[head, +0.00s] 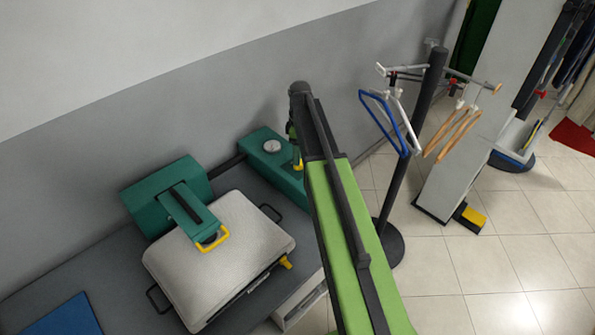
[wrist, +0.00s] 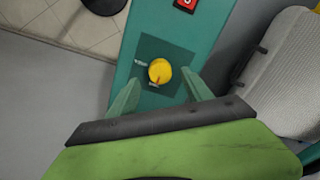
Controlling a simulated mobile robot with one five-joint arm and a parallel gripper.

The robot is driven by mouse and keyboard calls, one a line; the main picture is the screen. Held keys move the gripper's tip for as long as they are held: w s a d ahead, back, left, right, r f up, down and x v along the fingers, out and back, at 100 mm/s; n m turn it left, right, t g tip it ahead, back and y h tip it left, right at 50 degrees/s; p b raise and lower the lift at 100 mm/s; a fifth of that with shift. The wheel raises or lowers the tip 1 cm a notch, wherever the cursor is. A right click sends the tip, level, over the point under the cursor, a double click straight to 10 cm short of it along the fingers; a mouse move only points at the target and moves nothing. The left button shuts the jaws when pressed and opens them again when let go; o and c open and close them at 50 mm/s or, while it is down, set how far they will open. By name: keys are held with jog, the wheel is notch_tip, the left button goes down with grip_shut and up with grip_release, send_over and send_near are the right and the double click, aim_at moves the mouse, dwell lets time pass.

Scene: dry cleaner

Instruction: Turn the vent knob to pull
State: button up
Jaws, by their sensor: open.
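The vent knob (wrist: 160,71) is a round yellow knob with a red mark on its lower part. It sits on a dark green square plate (wrist: 176,53) on a teal box (wrist: 150,22). Two small pale labels lie beside it, one at its left and one below; I cannot read them. My gripper (wrist: 161,92) is open, its two green fingers apart and just below the knob in the wrist view, with nothing between them. In the head view the teal box (head: 258,160) stands on the grey table, and my arm partly covers its right end.
A pressing machine with a pale padded board (head: 185,265) and yellow handle (head: 213,240) stands left of the box. A round dial (head: 272,146) is on the box top. A black stand with hangers (head: 412,140) is at the right. A blue mat (head: 62,318) lies at lower left.

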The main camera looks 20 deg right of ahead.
notch_tip(320, 180, down, 4)
jog(key=shift+r+b, duration=0.15)
jog(key=shift+b, duration=0.9)
jog(key=shift+s+r, duration=0.1)
jog(key=shift+c, duration=0.5)
grip_shut()
